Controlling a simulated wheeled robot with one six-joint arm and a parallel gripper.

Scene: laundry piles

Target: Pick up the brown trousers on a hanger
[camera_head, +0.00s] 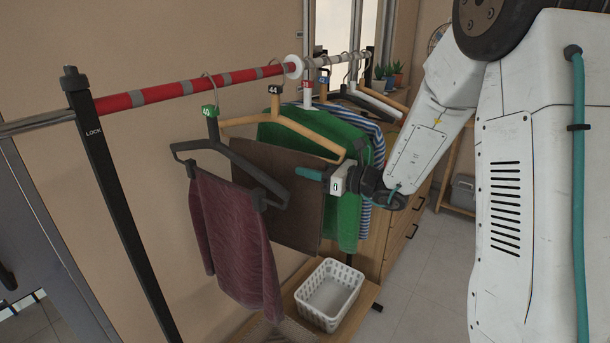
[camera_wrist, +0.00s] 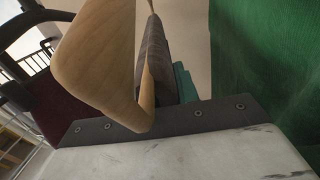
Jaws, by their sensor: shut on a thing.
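The brown trousers (camera_head: 282,200) hang folded over a wooden hanger (camera_head: 295,128) with a black 44 tag, whose hook is at the rail. My gripper (camera_head: 312,174) reaches in from the right and is shut on the trousers' upper right edge, just below the hanger's end. In the wrist view, the hanger's wooden end (camera_wrist: 95,65) looms close, with the brown cloth (camera_wrist: 156,62) behind it and a teal finger (camera_wrist: 184,82) beside the cloth. The other finger is hidden there.
A maroon garment (camera_head: 235,235) on a dark hanger (camera_head: 230,155) hangs in front. A green garment (camera_head: 349,215) and a striped one (camera_head: 378,150) hang close behind. The red and grey rail (camera_head: 190,88) runs above. A white basket (camera_head: 328,295) stands below.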

